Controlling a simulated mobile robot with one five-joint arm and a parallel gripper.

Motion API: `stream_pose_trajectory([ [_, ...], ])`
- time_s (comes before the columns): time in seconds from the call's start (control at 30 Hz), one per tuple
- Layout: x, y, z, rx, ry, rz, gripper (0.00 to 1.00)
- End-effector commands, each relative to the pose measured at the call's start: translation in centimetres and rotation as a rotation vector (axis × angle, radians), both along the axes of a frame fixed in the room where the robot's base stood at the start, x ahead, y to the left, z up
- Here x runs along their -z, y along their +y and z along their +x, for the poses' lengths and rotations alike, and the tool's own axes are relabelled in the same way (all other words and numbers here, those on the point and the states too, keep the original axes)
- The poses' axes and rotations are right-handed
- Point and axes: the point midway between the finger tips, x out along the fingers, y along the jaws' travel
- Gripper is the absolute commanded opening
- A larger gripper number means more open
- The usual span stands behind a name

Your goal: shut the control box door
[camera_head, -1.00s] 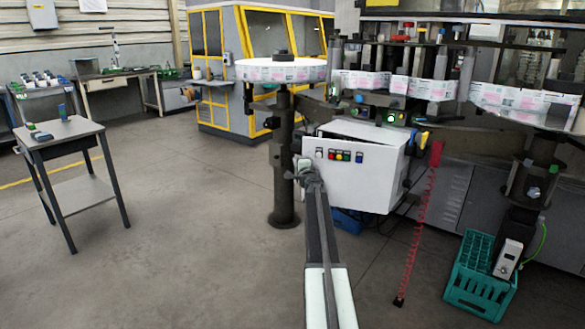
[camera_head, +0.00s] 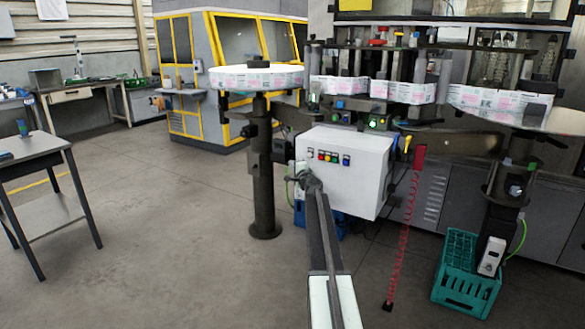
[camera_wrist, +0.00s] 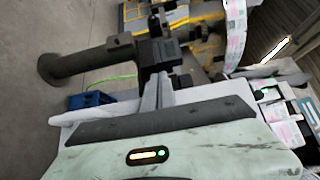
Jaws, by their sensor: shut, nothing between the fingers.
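The white control box (camera_head: 382,188) is mounted below the labeller's turntables in the head view. Its door (camera_head: 345,185), with a row of coloured buttons (camera_head: 328,157), faces me. The door looks flush with the box, and no dark gap shows along its top edge. My gripper (camera_head: 303,179) is shut and empty at the door's lower left edge, in front of it. Whether it touches the door I cannot tell. In the wrist view my gripper's fingers (camera_wrist: 158,92) are together, with pale surfaces behind them that I cannot clearly identify.
A dark post (camera_head: 264,180) stands just left of the box. A red coiled hose (camera_head: 402,240) hangs to its right, and a teal crate (camera_head: 466,280) is on the floor at right. A grey side table (camera_head: 30,150) stands at far left. The floor between is clear.

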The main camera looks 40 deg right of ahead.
Motion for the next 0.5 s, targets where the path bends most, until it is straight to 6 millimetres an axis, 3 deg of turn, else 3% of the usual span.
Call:
stream_pose_trajectory([
  [0.17,0.0,0.3,-0.6,0.003,0.000,0.000,0.00],
  [0.5,0.1,8.3,-3.7,-0.001,0.001,0.000,0.00],
])
